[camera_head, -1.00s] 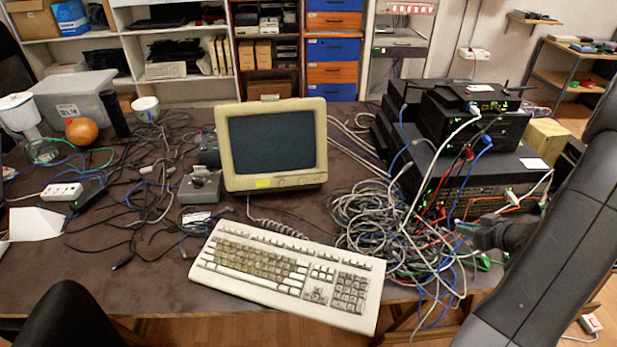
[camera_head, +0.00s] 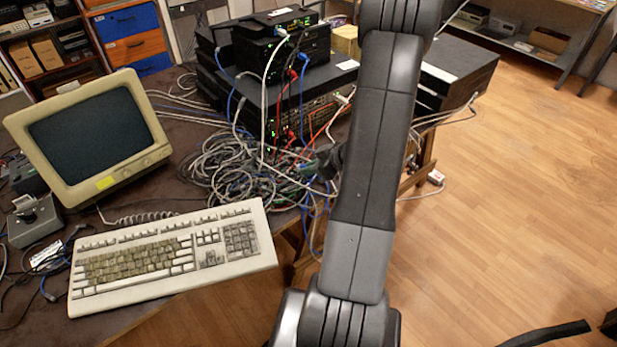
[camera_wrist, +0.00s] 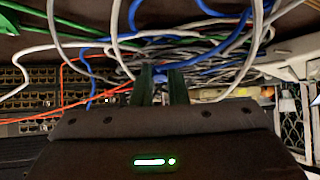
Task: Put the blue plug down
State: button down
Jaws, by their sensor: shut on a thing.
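My gripper (camera_wrist: 163,88) shows in the wrist view with its two dark fingers close together, shut on the blue plug (camera_wrist: 174,75). Only a small blue patch of the plug shows between the fingertips. The fingertips are in front of a tangle of cables (camera_wrist: 140,58). In the head view my gripper (camera_head: 325,165) is a small dark shape, partly hidden by my arm, at the right side of the cable heap (camera_head: 235,170). The plug cannot be made out there, and I cannot tell whether it touches the cables.
Stacked black network devices (camera_head: 265,85) with red, blue and white cables stand behind the heap. A beige keyboard (camera_head: 170,255) and a monitor (camera_head: 90,135) are on the left. Wooden floor (camera_head: 510,190) is open on the right. Loose cables loop close around my gripper.

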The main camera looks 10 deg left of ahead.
aim_at(304, 182)
jog(key=shift+f+b, duration=0.35)
jog(key=shift+f, duration=1.55)
jog(key=shift+s+d+f+b, duration=0.15)
jog(key=shift+s+f+b, duration=0.15)
jog(key=shift+f, duration=0.3)
jog(key=c, duration=1.4)
grip_release()
jog(key=shift+f, duration=0.2)
jog(key=shift+c, duration=0.2)
jog(key=shift+r, duration=0.35)
jog(key=p+v, duration=0.3)
jog(key=v, duration=0.9)
jog(key=shift+w+r, duration=0.25)
jog(key=shift+r, duration=0.25)
